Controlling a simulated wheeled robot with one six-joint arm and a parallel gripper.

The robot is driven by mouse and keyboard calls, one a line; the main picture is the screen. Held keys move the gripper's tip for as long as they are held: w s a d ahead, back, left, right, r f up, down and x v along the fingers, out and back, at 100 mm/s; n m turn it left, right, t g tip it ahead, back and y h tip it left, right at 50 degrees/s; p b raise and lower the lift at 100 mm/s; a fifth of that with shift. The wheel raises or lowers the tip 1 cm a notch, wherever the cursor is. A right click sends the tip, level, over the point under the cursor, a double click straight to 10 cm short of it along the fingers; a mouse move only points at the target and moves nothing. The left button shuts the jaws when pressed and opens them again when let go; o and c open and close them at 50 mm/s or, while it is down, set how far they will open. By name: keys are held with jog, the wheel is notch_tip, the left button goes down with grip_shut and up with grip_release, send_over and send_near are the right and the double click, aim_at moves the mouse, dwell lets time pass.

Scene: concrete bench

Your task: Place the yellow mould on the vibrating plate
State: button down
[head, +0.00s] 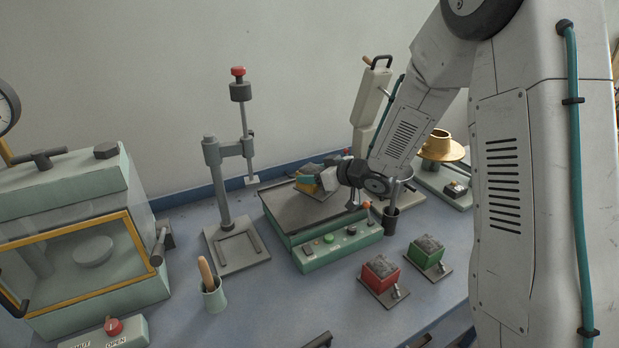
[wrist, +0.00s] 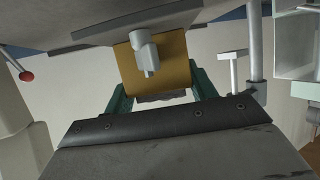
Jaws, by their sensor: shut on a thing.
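The yellow mould (head: 306,187) is at my gripper (head: 312,178), over the back right part of the vibrating plate (head: 292,210). The plate is a dark flat top on a green box with a front control panel. My gripper is shut on the mould and hides much of it. In the wrist view the mould's yellow face (wrist: 178,70), with a grey clamp on it, shows near green parts on both sides. I cannot tell whether the mould's underside touches the plate.
A red mould (head: 380,273) and a green mould (head: 427,251) stand front right. A grey press stand (head: 222,190) is left of the plate. A cup with a wooden handle (head: 213,296) is at front left, near a glass-fronted chamber (head: 95,255).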

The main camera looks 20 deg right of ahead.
jog(key=shift+f, duration=0.55)
jog(key=shift+a+f, duration=0.25)
jog(key=shift+a, duration=0.15)
jog(key=shift+f, duration=0.1)
